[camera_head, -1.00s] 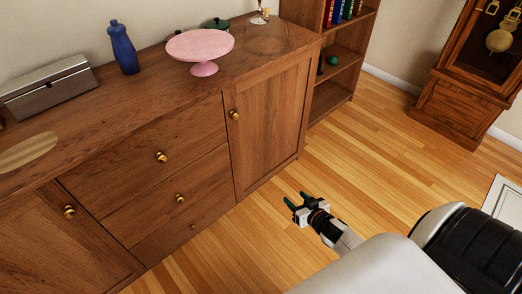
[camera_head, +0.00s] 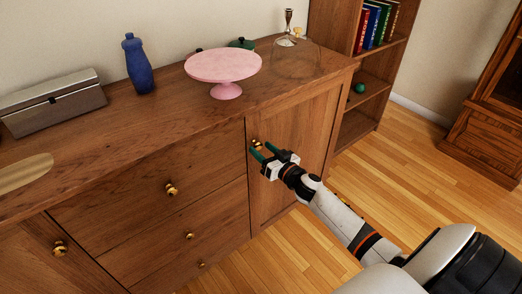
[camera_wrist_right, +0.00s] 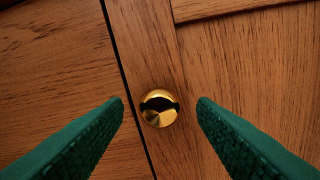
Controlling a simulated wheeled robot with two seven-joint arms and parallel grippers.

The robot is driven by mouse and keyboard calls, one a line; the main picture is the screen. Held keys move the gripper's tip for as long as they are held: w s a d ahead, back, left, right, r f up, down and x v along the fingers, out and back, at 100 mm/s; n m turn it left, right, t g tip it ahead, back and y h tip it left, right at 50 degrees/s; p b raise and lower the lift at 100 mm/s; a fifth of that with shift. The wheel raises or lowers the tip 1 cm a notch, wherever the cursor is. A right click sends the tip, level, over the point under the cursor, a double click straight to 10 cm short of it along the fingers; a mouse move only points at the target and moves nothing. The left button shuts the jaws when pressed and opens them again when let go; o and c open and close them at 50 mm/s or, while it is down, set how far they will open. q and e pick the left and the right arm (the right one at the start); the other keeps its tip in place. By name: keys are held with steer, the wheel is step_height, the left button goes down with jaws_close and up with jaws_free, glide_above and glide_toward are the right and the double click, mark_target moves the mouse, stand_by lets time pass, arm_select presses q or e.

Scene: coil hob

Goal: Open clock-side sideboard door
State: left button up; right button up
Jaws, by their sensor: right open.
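The wooden sideboard's right-hand door (camera_head: 290,150), on the side of the tall clock, is shut in its frame. Its round brass knob (camera_head: 256,142) is near the door's upper left edge. My right gripper (camera_head: 263,151) is open, with its green fingers at the knob. In the right wrist view the knob (camera_wrist_right: 159,108) sits centred in the gap between the two fingers (camera_wrist_right: 160,112), with clear space on both sides and no contact visible. The gap between door and drawers runs just left of it. My left gripper is not in view.
On the sideboard top stand a pink cake stand (camera_head: 224,67), a blue bottle (camera_head: 138,64), a metal box (camera_head: 54,102) and a candlestick (camera_head: 288,22). Drawers (camera_head: 160,190) lie left of the door. A bookcase (camera_head: 366,122) and the clock case (camera_head: 487,130) stand to the right. Floor before the door is clear.

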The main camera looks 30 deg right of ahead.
steer(key=shift+w+a, duration=0.1)
steer(key=shift+w, duration=0.6)
jaws_close()
steer(key=shift+s, duration=0.1)
